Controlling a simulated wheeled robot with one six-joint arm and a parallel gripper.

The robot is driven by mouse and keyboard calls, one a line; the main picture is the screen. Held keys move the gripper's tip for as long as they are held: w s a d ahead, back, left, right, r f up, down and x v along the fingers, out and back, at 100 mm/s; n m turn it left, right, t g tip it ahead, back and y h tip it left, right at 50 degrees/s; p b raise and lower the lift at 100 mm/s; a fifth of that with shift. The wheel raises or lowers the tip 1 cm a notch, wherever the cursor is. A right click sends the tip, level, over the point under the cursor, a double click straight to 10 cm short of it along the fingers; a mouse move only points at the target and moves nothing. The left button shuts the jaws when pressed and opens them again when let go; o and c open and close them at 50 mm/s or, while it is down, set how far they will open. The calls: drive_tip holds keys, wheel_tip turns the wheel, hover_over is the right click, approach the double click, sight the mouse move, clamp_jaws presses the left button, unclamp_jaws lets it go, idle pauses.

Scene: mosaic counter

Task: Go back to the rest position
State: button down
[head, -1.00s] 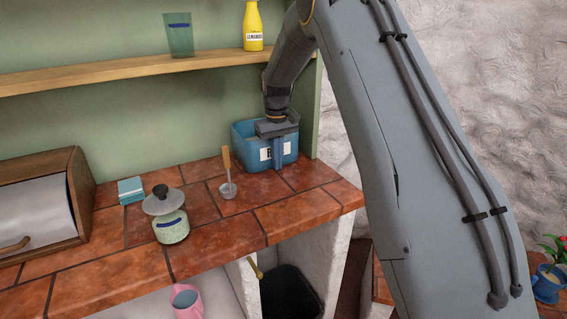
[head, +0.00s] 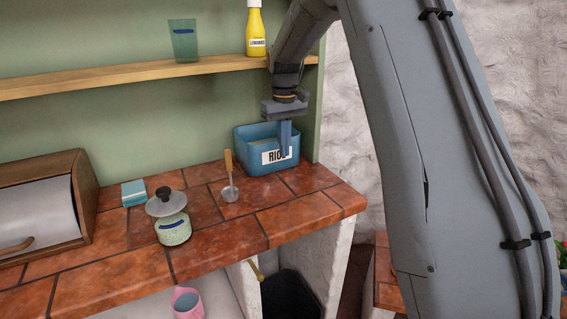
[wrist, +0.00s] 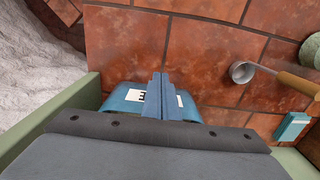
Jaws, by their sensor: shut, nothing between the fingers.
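My gripper (head: 285,137) is shut and empty. In the head view its fingers hang in front of the blue bin (head: 248,140), partly covering the bin's white label. The bin stands on the tiled counter (head: 305,213) near its right end, against the green wall. In the wrist view my gripper (wrist: 160,97) points at the counter, with the blue bin (wrist: 125,97) partly hidden behind the fingers and the gripper body.
A ladle (head: 230,190) with a wooden handle, a lidded jar (head: 173,228), a light blue block (head: 134,193) and a wooden bread box (head: 82,195) stand on the counter. Above, a shelf (head: 130,77) holds a glass (head: 184,45) and a yellow bottle (head: 255,32).

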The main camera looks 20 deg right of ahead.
drive_tip(key=s+f+m, duration=0.1)
drive_tip(key=s+f, duration=0.2)
drive_tip(key=s, duration=0.8)
drive_tip(key=s+f, duration=0.2)
drive_tip(key=s, duration=0.9)
drive_tip(key=s+f+m, duration=0.1)
drive_tip(key=s+f, duration=0.2)
drive_tip(key=s, duration=0.8)
drive_tip(key=shift+s+a+f+m+t, duration=0.3)
drive_tip(key=shift+s+a+f, duration=0.05)
drive_tip(key=shift+s+a, duration=0.1)
